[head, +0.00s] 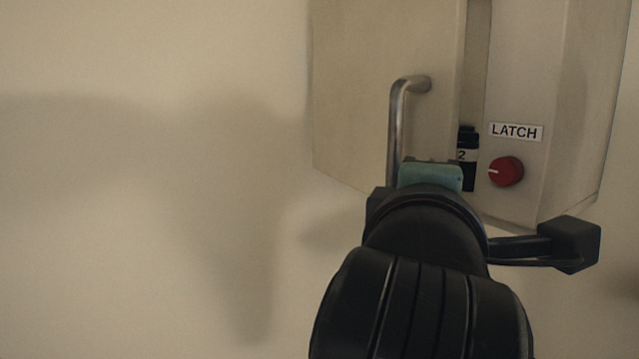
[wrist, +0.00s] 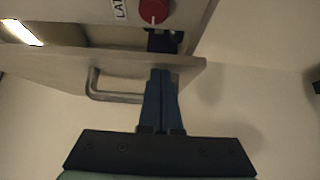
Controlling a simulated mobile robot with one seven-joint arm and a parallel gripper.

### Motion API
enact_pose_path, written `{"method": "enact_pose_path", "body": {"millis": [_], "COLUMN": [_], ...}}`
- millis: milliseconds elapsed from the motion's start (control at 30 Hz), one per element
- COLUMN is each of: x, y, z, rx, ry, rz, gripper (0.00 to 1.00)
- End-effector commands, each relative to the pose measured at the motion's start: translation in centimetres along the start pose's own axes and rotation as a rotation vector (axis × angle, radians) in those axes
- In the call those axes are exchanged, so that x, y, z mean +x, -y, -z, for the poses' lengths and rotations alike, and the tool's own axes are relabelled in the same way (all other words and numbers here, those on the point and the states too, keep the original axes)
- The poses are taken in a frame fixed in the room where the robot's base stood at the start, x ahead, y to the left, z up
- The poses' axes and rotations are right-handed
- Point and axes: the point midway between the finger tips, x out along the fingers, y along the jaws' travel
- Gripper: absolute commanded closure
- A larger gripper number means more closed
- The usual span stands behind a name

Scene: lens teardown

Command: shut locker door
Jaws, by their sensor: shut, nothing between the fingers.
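The locker door (head: 375,90) is a beige panel on the left of the locker (head: 515,75). It stands ajar, with a dark gap along its right edge. Its bent metal handle (head: 397,120) also shows in the wrist view (wrist: 112,97). In the wrist view the door (wrist: 60,66) stands out from the locker. My gripper (wrist: 162,76) is shut and empty, its blue fingers in front of the door's outer face beside the handle. I cannot tell whether the fingertips touch the door. In the head view my arm hides the fingertips.
A red knob (head: 506,171) sits on the locker front below a LATCH label (head: 516,131). Inside the gap is a black item (head: 468,150) marked 2. Plain wall (head: 140,180) to the left is clear. A bright strip (wrist: 20,31) shows inside the locker in the wrist view.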

Motion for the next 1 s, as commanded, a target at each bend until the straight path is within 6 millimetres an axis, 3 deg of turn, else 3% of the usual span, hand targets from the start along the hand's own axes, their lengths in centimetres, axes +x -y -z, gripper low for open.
{"method": "enact_pose_path", "body": {"millis": [100, 300, 1000], "x": [1.2, 2.2, 2.7], "y": [0.0, 0.0, 0.0], "z": [-1.5, -2.4, -2.4], "rx": [0.000, 0.000, 0.000], "ry": [0.004, 0.000, -0.001], "rz": [0.001, 0.000, 0.001], "gripper": [1.00, 1.00, 1.00]}}
